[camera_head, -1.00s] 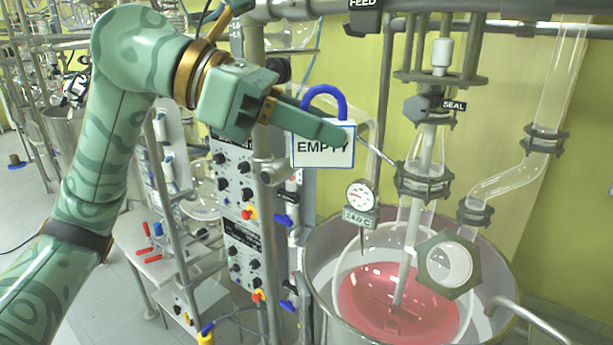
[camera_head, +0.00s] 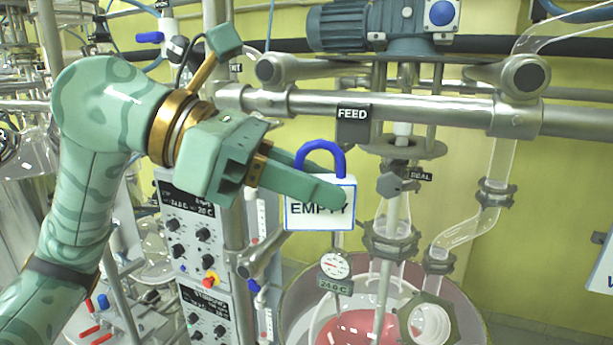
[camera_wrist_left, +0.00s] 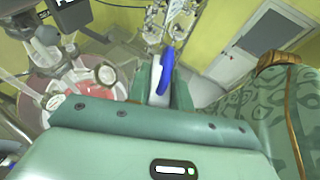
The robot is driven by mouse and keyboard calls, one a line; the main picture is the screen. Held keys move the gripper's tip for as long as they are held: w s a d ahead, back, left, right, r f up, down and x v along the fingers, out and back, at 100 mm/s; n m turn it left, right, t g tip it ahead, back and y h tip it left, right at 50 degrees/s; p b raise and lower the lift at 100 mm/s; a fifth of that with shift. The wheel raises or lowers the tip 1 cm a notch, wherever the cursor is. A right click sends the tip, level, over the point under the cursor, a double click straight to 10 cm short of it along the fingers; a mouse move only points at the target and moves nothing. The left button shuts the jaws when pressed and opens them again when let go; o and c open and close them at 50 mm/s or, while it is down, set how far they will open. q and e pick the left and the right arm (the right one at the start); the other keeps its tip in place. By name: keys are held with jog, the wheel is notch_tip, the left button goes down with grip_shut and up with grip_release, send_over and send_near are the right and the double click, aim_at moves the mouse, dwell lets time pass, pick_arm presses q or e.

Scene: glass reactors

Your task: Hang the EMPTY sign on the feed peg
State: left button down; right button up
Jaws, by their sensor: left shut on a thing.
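The EMPTY sign (camera_head: 321,215) is a white plate with a blue border and a blue hook-shaped loop (camera_head: 322,151) on top. My left gripper (camera_head: 325,190) is shut on it, and one finger crosses its upper part. The sign hangs upright in the air, below and a little left of the black FEED label (camera_head: 352,114) on the horizontal steel pipe. I cannot make out a separate peg at the label. In the left wrist view the sign (camera_wrist_left: 156,88) is edge-on between the fingers, with the blue loop (camera_wrist_left: 166,68) showing. My right gripper is not in view.
The steel pipe (camera_head: 420,107) runs across above the sign. The glass reactor (camera_head: 365,325) with pink liquid, its dial gauge (camera_head: 336,265) and the SEAL fitting (camera_head: 390,185) stand below and right. Control boxes (camera_head: 190,225) stand behind my arm. Another white sign (camera_head: 602,268) is cut off at right.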

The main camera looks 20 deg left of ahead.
pick_arm(q)
jog(key=shift+w+a, duration=0.25)
jog(key=shift+w, duration=0.15)
jog(key=shift+w+d+p, duration=0.3)
jog(key=shift+w, duration=0.35)
jog(key=w+p, duration=0.2)
jog(key=w, duration=0.4)
jog(key=shift+w+f, duration=0.25)
jog(key=shift+w, duration=0.05)
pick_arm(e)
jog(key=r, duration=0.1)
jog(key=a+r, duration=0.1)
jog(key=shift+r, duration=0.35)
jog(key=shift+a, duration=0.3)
pick_arm(q)
jog(key=shift+w+f+b, duration=0.25)
jog(key=shift+f+b, duration=0.2)
jog(key=shift+f, duration=0.1)
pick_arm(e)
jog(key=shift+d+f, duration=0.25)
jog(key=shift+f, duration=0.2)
